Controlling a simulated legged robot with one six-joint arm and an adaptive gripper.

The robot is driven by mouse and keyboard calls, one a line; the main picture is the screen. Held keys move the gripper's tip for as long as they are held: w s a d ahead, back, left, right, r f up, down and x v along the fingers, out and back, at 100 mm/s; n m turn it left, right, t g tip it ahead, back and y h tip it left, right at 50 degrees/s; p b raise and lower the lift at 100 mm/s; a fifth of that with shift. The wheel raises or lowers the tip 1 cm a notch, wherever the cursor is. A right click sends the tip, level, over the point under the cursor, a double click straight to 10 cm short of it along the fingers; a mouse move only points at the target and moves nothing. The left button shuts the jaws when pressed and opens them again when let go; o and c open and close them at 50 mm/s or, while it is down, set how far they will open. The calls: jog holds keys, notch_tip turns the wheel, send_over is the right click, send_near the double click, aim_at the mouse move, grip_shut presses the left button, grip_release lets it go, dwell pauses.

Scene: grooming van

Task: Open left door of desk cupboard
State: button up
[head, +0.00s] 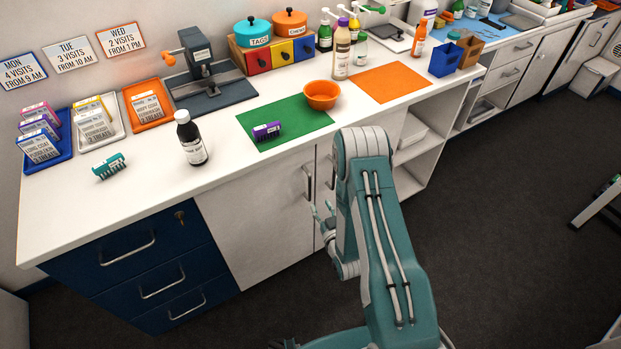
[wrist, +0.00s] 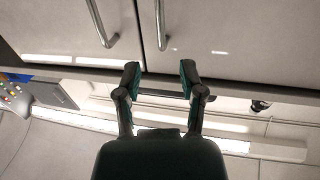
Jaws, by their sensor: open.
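The desk cupboard has two light doors beneath the white counter. In the head view the left door (head: 250,222) is right of the blue drawers and looks closed. Its upright metal handle (head: 307,183) is near its right edge. The right door is mostly hidden by my arm. My gripper (head: 324,210) is open and empty, in front of the doors near the handles. The wrist view appears upside down. There my open gripper (wrist: 160,70) points toward the doors, with two metal handles (wrist: 103,25) (wrist: 160,25) beyond its fingertips, apart from them.
Blue drawers (head: 145,270) with metal handles are left of the cupboard. Open shelves (head: 413,165) are to its right. The counter holds a dark bottle (head: 190,138), a green mat (head: 285,120) and an orange bowl (head: 321,95).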

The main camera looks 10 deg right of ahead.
aim_at(310, 184)
jog(key=w, duration=0.3)
jog(key=w+a, duration=0.1)
jog(key=w, duration=0.6)
jog(key=shift+w+a, duration=0.2)
grip_shut()
